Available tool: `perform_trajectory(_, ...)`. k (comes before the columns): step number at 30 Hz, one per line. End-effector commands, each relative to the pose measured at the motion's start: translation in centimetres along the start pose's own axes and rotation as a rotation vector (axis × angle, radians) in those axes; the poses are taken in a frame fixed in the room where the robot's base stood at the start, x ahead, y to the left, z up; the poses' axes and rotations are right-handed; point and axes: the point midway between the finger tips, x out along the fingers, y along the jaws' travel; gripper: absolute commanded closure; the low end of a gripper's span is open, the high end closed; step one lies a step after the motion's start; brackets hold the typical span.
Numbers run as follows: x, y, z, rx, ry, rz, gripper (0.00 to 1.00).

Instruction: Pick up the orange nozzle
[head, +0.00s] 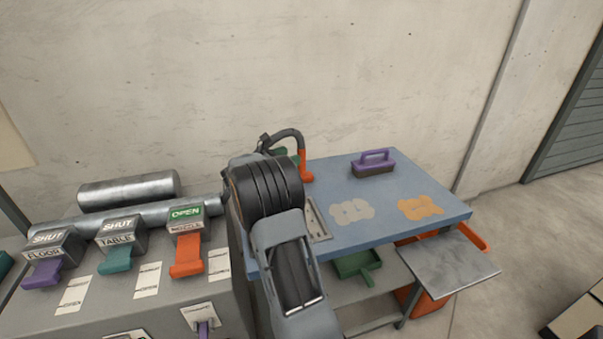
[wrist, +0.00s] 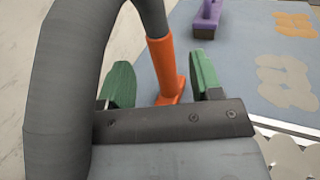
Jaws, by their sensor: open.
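The orange nozzle (head: 305,168) hangs upright on the end of a dark curved hose (head: 289,134), at the back left of the blue table. In the wrist view the nozzle (wrist: 164,68) shows between the two green fingers of my gripper (wrist: 161,79). The fingers are apart, with a gap on both sides of the nozzle. I cannot tell whether the nozzle is within their reach or just beyond. In the head view my arm hides most of the gripper; only a bit of green shows beside the hose.
The blue table (head: 400,190) carries a purple-handled brush (head: 373,163), a pale patch (head: 351,210) and an orange patch (head: 420,208). The hose (wrist: 62,80) passes close along the left of my gripper. A lever console (head: 120,295) stands left; a wall stands behind.

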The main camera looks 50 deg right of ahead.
Motion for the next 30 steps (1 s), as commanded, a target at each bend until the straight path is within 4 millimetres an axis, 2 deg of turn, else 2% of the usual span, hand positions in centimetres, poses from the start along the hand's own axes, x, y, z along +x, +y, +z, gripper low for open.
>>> perform_trajectory(1, 0.1, 0.0, -0.5, -0.001, 0.000, 0.000, 0.41)
perform_trajectory(10, 2.0, 0.0, -0.2, 0.002, 0.001, -0.001, 0.41)
perform_trajectory(15, 4.7, -0.1, -0.2, 0.002, 0.000, -0.003, 0.41)
perform_trajectory(21, 6.9, 0.0, -0.2, 0.001, 0.000, -0.001, 0.41)
perform_trajectory(30, 7.5, 0.0, -0.2, 0.002, 0.000, 0.001, 0.41)
